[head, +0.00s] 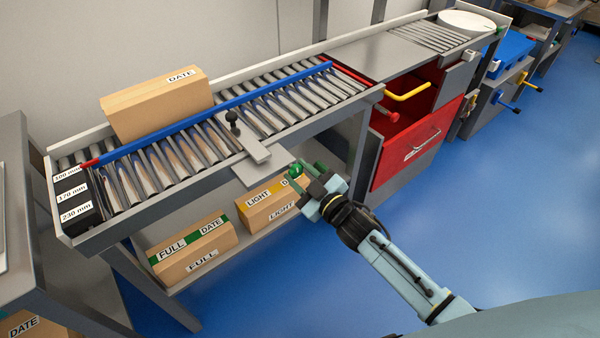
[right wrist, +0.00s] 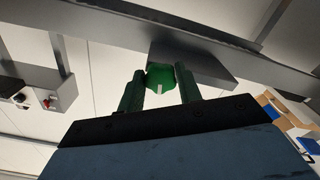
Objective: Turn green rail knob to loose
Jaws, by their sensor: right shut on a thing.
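The green rail knob (head: 296,171) is at the front edge of the roller conveyor, below the end of a grey plate. My right gripper (head: 306,174) reaches it from the front right and is shut on it. In the right wrist view the green knob (right wrist: 160,78) sits between the two green fingers (right wrist: 160,92), with a short white mark on its face. The blue guide rail (head: 215,112) lies slanted along the rollers, with red ends. My left gripper is not in view.
A box marked DATE (head: 157,102) stands on the rollers behind the rail. FULL (head: 193,248) and LIGHT (head: 268,204) boxes sit on the shelf below. A red cabinet (head: 412,145) with an open drawer stands right. Blue floor is clear in front.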

